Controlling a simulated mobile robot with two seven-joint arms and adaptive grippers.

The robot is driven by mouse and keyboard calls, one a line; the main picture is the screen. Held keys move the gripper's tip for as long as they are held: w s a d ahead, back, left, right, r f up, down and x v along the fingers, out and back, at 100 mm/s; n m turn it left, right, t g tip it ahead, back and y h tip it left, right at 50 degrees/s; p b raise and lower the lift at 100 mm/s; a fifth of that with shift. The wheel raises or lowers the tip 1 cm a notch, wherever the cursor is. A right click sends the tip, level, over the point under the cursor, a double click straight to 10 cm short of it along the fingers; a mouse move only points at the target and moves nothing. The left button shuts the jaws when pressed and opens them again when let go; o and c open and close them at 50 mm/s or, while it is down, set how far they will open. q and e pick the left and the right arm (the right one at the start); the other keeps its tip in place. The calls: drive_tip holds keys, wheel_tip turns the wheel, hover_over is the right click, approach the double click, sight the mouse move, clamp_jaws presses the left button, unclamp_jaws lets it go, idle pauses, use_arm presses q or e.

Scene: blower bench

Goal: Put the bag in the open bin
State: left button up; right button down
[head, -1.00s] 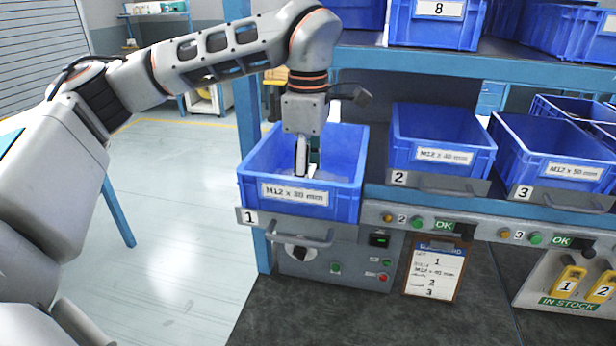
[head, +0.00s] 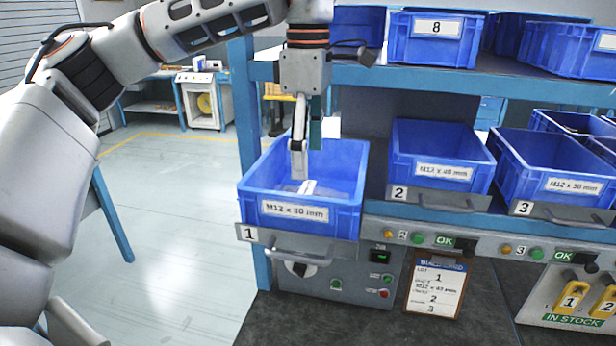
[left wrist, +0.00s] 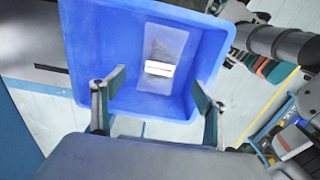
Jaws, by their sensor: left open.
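The open bin is the blue one (head: 300,228) on shelf place 1, labelled "M12 x 30 mm", pulled forward. The bag (left wrist: 164,62), clear with a white label, lies flat on the bin's floor in the left wrist view. In the head view only part of it (head: 308,187) shows over the bin's front wall. My left gripper (head: 306,165) points down over the bin, its fingertips around rim height. In the left wrist view its two fingers (left wrist: 158,90) are wide apart with nothing between them, and the bag lies beyond them. My right gripper is not in view.
Blue bins 2 (head: 440,160) and 3 (head: 552,178) stand to the right on the same shelf. An upper shelf (head: 440,73) with more bins runs behind my arm. A control panel (head: 340,268) and clipboard (head: 436,286) are below. Open floor lies left.

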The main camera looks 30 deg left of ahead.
sight(308, 189)
use_arm(q)
wheel_tip(308, 189, up, 3)
drive_tip(key=shift+r, duration=0.2)
idle(0.5)
